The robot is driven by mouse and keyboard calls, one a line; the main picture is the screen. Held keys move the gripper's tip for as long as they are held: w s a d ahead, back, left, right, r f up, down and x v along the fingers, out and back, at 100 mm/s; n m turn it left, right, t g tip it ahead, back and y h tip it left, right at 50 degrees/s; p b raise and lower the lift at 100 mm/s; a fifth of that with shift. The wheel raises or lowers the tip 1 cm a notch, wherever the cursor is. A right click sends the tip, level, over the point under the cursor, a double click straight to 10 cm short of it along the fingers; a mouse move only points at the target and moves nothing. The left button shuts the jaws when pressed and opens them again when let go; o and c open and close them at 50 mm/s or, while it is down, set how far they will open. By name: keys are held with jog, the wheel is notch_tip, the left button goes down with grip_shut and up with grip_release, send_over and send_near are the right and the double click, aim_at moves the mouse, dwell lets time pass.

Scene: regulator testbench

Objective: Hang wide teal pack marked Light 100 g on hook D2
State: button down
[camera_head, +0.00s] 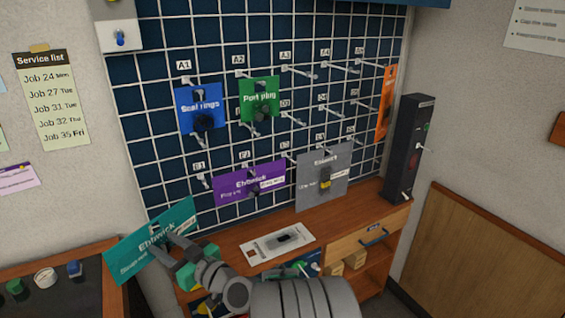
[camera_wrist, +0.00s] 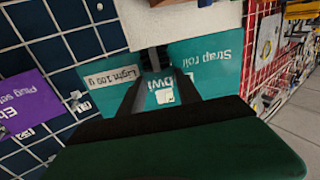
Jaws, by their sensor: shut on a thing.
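The wide teal pack (camera_head: 130,247) is at the lower left in the head view, tilted, in front of the board's lower left edge. My gripper (camera_head: 165,240) is shut on it. In the wrist view the teal pack (camera_wrist: 215,60) fills the upper middle, with a pale label reading Light 100 g and the words Strap roll; my gripper's fingers (camera_wrist: 155,88) cover part of its print. A hook (camera_head: 254,131) shows just below the green Port plug pack; its label is mostly covered, so I cannot be sure it is D2. The teal pack is apart from this hook.
The blue Seal rings pack (camera_head: 198,108), green Port plug pack (camera_head: 259,98), purple pack (camera_head: 249,181), grey pack (camera_head: 324,177) and orange pack (camera_head: 385,103) hang on the grid board. A wooden bench (camera_head: 225,246) with a white card (camera_head: 278,242) stands below. A dark box (camera_head: 409,148) stands right.

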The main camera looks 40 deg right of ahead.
jog(key=s+d+r+m+h+b, duration=0.1)
jog(key=s+d+r+m+h, duration=0.3)
jog(key=d, duration=0.6)
jog(key=s+d+r+h+b, duration=0.1)
jog(key=s+d+r+h, duration=0.1)
jog(key=d+r, duration=0.55)
jog(key=s+d+r+m+h, duration=0.2)
jog(key=s+d+r+h, duration=0.15)
jog(key=d, duration=0.75)
jog(key=f+p+x, duration=0.1)
jog(key=p+x, duration=0.1)
jog(key=x, duration=0.7)
jog(key=shift+w+f+p, duration=0.2)
jog(key=shift+w+p, duration=0.2)
jog(key=shift+w, duration=0.05)
jog(key=shift+r+y, duration=0.1)
jog(key=shift+y, duration=0.15)
jog(key=c, duration=0.7)
grip_release()
jog(key=shift+c, duration=0.2)
